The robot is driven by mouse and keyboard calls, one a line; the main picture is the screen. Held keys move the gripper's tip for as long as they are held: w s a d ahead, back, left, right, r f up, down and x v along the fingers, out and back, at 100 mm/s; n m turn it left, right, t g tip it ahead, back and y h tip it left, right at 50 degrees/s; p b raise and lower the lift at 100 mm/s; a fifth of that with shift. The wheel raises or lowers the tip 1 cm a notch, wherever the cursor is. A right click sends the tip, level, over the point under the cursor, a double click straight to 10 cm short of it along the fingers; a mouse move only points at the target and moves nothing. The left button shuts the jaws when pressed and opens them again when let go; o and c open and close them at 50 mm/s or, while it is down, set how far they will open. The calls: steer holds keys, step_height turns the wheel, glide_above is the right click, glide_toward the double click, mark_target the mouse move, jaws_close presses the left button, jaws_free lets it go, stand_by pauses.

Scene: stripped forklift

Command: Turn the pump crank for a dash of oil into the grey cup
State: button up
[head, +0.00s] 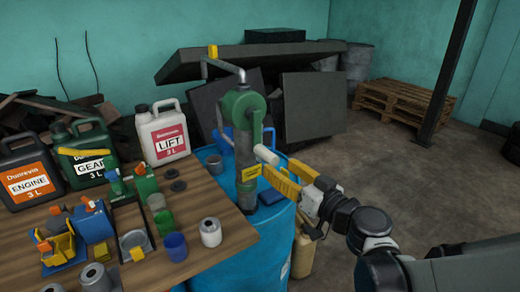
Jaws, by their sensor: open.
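The pump (243,150) has a green head and a grey column and stands upright on a blue drum (235,240). A grey pipe (226,67) curves from its top to the left. The crank's pale handle (266,154) sticks out at the right of the pump. My gripper (277,165) has yellow fingers, open, with their tips close to this handle; I cannot tell whether they touch it.
A wooden table (185,268) at left holds engine (28,172), gear (85,155) and lift (163,133) oil jugs, a blue cup (175,246) and several small items. Dark panels (318,108) lean behind the drum. A pallet (402,101) lies farther back. Floor at right is largely clear.

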mark_target(258, 150)
steer(key=shift+t, duration=0.3)
steer(key=shift+w, duration=0.25)
steer(key=b+x, duration=0.2)
steer(key=x, duration=0.8)
steer(key=shift+w+a+b, duration=0.2)
steer(key=shift+b, duration=0.15)
jaws_close()
